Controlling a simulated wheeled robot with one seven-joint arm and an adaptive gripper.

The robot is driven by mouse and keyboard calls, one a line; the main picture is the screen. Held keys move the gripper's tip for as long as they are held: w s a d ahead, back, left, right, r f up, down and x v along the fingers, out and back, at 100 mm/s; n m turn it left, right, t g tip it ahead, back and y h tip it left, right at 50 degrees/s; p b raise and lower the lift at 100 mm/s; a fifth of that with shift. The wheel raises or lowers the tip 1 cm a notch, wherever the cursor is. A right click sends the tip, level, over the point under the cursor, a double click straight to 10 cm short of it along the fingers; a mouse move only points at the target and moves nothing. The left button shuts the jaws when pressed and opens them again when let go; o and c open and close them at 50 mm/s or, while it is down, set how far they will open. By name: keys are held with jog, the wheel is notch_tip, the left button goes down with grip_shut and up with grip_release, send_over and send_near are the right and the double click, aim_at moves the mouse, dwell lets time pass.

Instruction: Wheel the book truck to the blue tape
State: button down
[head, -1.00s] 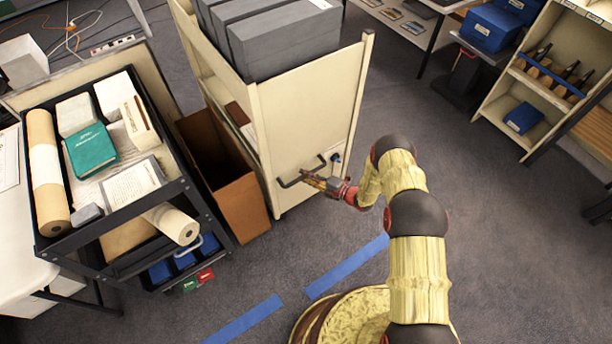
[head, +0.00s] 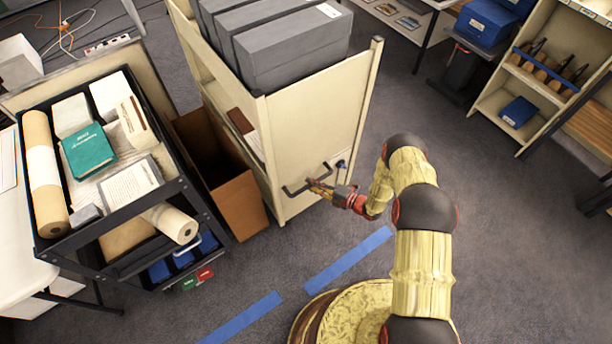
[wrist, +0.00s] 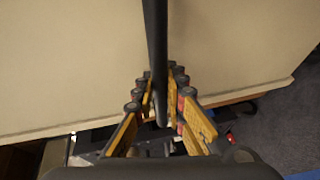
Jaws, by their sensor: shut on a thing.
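The book truck (head: 312,140) is a cream, tall-sided cart with several grey archival boxes (head: 290,48) on top. A dark bar handle (head: 296,192) is fixed low on its near end panel. My gripper (head: 318,188) is shut on this handle. In the wrist view the handle (wrist: 155,50) runs between the fingers of my gripper (wrist: 160,112), with the cream panel behind. The blue tape (head: 348,260) lies on the floor in two strips, with a gap between them, on the near side of the truck. My base partly stands by the strips.
A brown open-topped bin (head: 240,205) stands close to the truck's left side. Left of it is a black cart (head: 75,240) with rolls, books and papers. Shelves (head: 490,105) and blue boxes stand at the right. Grey carpet right of the truck is clear.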

jog(key=s+d, duration=1)
jog(key=s, duration=0.6)
jog(key=s+d, duration=1.1)
jog(key=s, duration=0.4)
jog(key=shift+s+d, duration=0.3)
jog(key=shift+s, duration=0.1)
jog(key=shift+f, duration=0.1)
jog(key=c, duration=1.8)
grip_release()
jog(key=shift+d, duration=0.1)
jog(key=v, duration=1.1)
jog(key=shift+s+d+r, duration=0.2)
jog(key=shift+s+d, duration=0.05)
jog(key=shift+d, duration=0.05)
